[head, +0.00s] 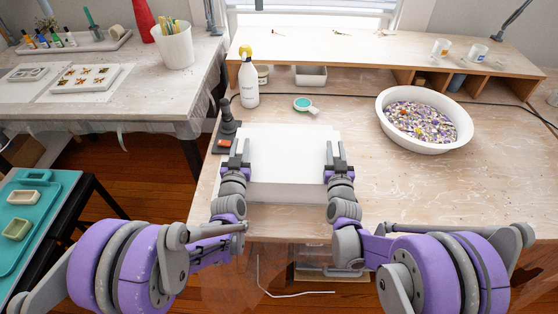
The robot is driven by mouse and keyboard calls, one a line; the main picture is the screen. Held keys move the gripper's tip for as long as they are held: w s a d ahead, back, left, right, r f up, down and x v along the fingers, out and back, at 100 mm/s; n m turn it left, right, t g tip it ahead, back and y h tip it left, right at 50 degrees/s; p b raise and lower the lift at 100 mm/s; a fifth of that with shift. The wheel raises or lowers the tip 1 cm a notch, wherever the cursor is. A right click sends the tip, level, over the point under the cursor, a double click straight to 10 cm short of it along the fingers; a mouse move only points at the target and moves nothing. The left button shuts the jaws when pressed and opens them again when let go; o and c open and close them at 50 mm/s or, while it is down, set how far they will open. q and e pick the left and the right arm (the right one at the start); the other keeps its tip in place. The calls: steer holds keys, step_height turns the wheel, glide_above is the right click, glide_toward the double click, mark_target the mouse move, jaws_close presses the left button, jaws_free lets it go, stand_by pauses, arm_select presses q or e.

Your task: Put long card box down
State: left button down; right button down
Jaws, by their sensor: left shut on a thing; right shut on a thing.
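The long card box (283,165) is a plain white box at the front of the wooden worktable (355,205). Its far side lies over the tabletop and its near face is close to the table's front edge. My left gripper (237,150) is shut on its left side. My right gripper (336,152) is shut on its right side. I cannot tell whether the underside touches the table, because the box hides it.
A black stand (226,125) is close by the box's left corner. A white bottle (248,82) and a teal-topped round item (303,104) are behind it. A white bowl of colourful pieces (424,119) is at right. Tabletop right of the box is clear.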

arm_select(q)
steer(key=shift+f, duration=0.3)
arm_select(e)
steer(key=shift+f, duration=0.3)
arm_select(q)
steer(key=c, duration=1.1)
jaws_free()
steer(key=shift+f, duration=0.1)
arm_select(e)
steer(key=c, duration=1.1)
jaws_free()
steer(key=shift+f, duration=0.1)
arm_select(q)
steer(key=o, duration=0.5)
steer(key=shift+c, duration=0.2)
arm_select(e)
steer(key=o, duration=0.5)
steer(key=shift+c, duration=0.2)
steer(key=shift+s, duration=0.15)
arm_select(q)
steer(key=s, duration=1.2)
arm_select(e)
steer(key=s, duration=1.2)
steer(key=shift+w, duration=0.1)
